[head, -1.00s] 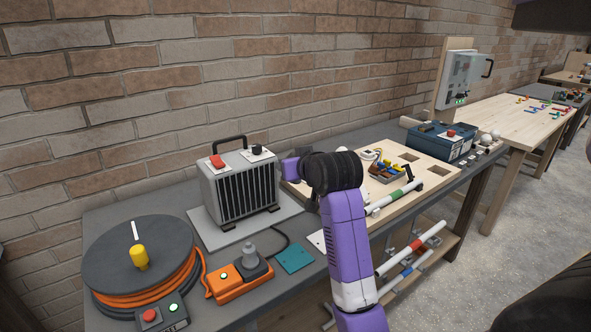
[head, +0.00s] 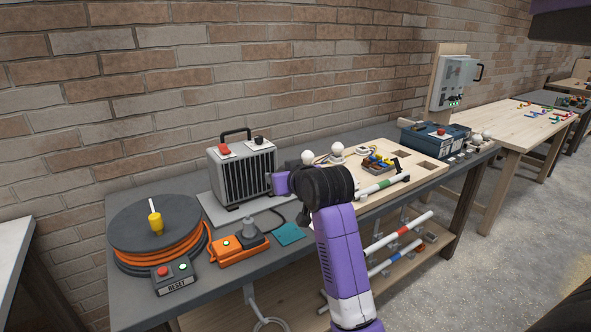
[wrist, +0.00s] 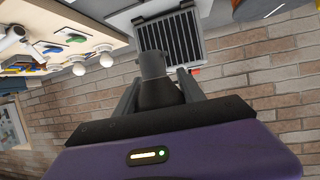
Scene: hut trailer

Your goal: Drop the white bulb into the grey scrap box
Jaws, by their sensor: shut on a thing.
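My gripper (wrist: 158,82) is shut on a bulb-shaped thing (wrist: 153,65) in the wrist view. It has a grey cylindrical end and a wider dark part between the fingers; in this shade I cannot tell its true colour. In the head view the arm hides the held thing. Two round white bulbs (head: 308,157) (head: 337,149) stand on the wooden board beyond the arm, and they also show in the wrist view (wrist: 106,59) (wrist: 79,68). I cannot make out a grey scrap box in either view.
A grey heater (head: 242,172) stands left of my gripper. A cable reel (head: 155,225), an orange socket unit (head: 238,250) and a teal card (head: 289,234) lie on the bench. A blue toolbox (head: 434,138) stands farther right. A pale tabletop (head: 12,258) edges in at left.

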